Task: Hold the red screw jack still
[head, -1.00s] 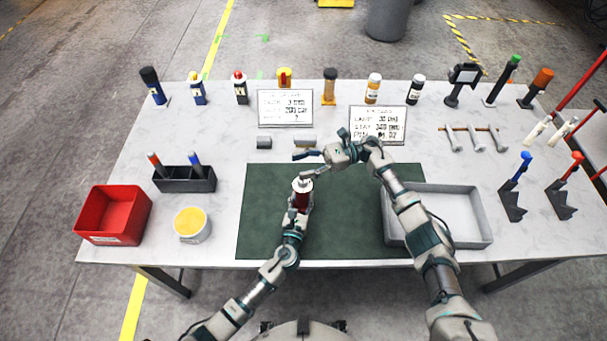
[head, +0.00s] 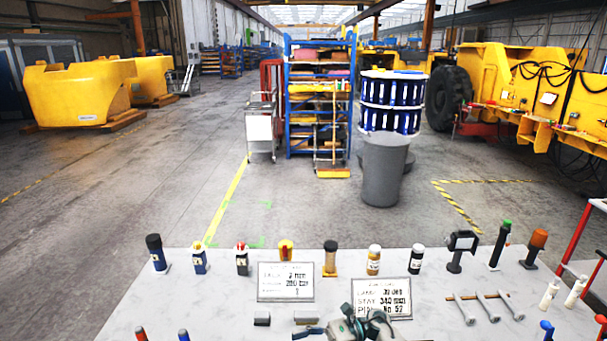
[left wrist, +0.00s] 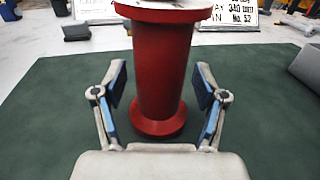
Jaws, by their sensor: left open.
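The red screw jack (left wrist: 163,70) stands upright on the green mat (left wrist: 60,120) in the left wrist view, a spool-like body with a wide top flange and round base. Its upper end is cut off by the frame edge. My left gripper (left wrist: 161,70) is open, with one finger on each side of the jack's body and a visible gap on both sides. The jack and my left gripper are out of the head view. My right gripper (head: 325,326) shows only partly at the bottom edge of the head view; its jaw state is unclear.
Two printed cards (head: 286,282) (head: 382,297) stand on the pale table (head: 220,300). Several bottles and tools line its back edge. Beyond are a grey bin (head: 384,172), a blue shelf rack (head: 320,95) and yellow castings (head: 75,90). A grey block (left wrist: 76,32) lies behind the mat.

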